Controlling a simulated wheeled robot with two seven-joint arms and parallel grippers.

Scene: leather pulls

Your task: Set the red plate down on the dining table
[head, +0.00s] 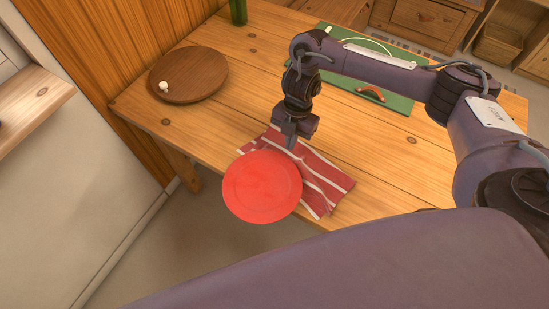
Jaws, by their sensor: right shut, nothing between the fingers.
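The red plate (262,188) is round and shows its face at the near edge of the wooden dining table (215,125). It overlaps a red and white striped cloth (327,180), and its lower left part shows against the floor beyond the table edge. I cannot tell how much of it rests on the table. My right gripper (292,144) points down at the plate's upper right rim, shut and with nothing held; whether it touches the rim is unclear. My left gripper is not in view.
A round brown wooden board (190,73) with a small white knob (164,86) lies at the table's left. A green mat (395,101) with an orange-handled item (370,94) lies behind my right arm. A green bottle (238,12) stands at the back. Bare tabletop lies left of the gripper.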

